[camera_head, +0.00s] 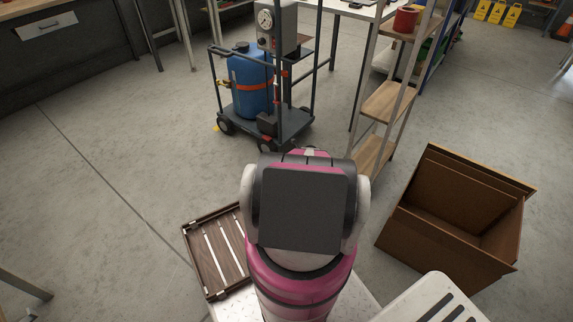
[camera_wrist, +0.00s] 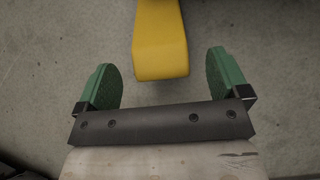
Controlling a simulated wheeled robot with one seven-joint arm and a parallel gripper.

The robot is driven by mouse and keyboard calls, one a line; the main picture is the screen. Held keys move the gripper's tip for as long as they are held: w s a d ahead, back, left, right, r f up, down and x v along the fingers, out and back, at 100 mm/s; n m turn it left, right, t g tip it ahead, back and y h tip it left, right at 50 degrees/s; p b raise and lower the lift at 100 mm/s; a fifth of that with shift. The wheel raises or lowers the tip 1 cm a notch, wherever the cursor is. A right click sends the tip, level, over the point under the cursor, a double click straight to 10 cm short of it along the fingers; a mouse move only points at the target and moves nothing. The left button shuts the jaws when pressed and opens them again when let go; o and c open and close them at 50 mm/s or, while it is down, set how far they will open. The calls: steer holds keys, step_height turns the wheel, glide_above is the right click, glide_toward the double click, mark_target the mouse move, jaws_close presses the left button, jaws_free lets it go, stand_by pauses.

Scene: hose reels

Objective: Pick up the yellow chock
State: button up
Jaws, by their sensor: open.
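The yellow chock (camera_wrist: 160,42) shows at the top middle of the wrist view, running out of the picture at the top. Its near end reaches between the tips of my gripper (camera_wrist: 161,84). The green fingers are open, one on each side, with a gap between each finger and the chock. Neither finger visibly touches it. In the head view my arm hides my gripper. A small yellow patch (camera_head: 215,128) lies by a wheel of the trolley there; I cannot tell whether it is the same chock.
The dark trolley (camera_head: 290,125) carries a blue drum (camera_head: 250,80). A shelf rack (camera_head: 385,102) stands right of it. An open cardboard box (camera_head: 412,240) stands at the right, a brown slatted crate (camera_head: 205,262) at lower left. The floor at left is mostly clear.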

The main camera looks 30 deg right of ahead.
steer(key=shift+w+r+x, duration=0.1)
steer(key=shift+x, duration=1.25)
steer(key=shift+w+r+x, duration=0.15)
steer(key=shift+x, duration=1.15)
steer(key=shift+a, duration=0.1)
steer(key=c, duration=1.2)
steer(key=shift+c, duration=0.4)
steer(key=shift+r, duration=0.15)
